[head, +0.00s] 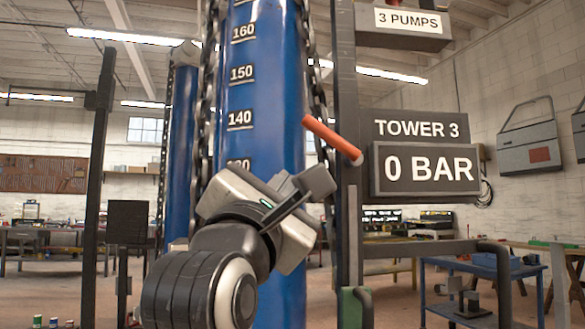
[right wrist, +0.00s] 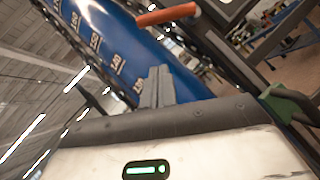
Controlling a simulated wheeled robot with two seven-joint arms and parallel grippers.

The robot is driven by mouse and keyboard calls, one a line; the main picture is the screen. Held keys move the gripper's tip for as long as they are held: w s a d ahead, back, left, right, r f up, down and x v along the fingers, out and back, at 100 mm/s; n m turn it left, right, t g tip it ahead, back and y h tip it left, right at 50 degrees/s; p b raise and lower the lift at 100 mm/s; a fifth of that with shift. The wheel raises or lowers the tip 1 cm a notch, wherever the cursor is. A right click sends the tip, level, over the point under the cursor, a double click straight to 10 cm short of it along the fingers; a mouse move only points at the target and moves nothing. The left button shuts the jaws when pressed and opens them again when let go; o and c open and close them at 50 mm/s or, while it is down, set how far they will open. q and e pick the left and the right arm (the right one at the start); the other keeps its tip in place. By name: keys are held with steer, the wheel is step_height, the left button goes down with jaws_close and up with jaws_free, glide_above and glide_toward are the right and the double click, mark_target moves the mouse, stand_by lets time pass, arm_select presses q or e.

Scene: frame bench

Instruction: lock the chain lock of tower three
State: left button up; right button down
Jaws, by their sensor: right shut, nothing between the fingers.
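Tower three is the blue column (head: 262,110) with white height marks, and chains run up both its sides. An orange handle (head: 332,139) sticks out slantwise at the dark post right of the column; it may be the chain lock's lever. It also shows in the right wrist view (right wrist: 167,14). My right gripper (head: 320,183) is in front of the column, just below and left of the handle, apart from it. Its fingers also show in the right wrist view (right wrist: 157,84), shut and empty. My left gripper is not in view.
The sign "TOWER 3" (head: 421,129) stands above a "0 BAR" display (head: 428,170) right of the post. A green part (head: 354,306) sits low on the post. Another blue column (head: 180,150) stands behind at left. A blue table (head: 480,268) is at right.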

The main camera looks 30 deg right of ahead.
mark_target(329, 141)
steer(key=w+d+r+p, duration=0.3)
steer(key=w+d+r, duration=0.2)
steer(key=d+r, duration=0.2)
steer(key=shift+d, duration=0.45)
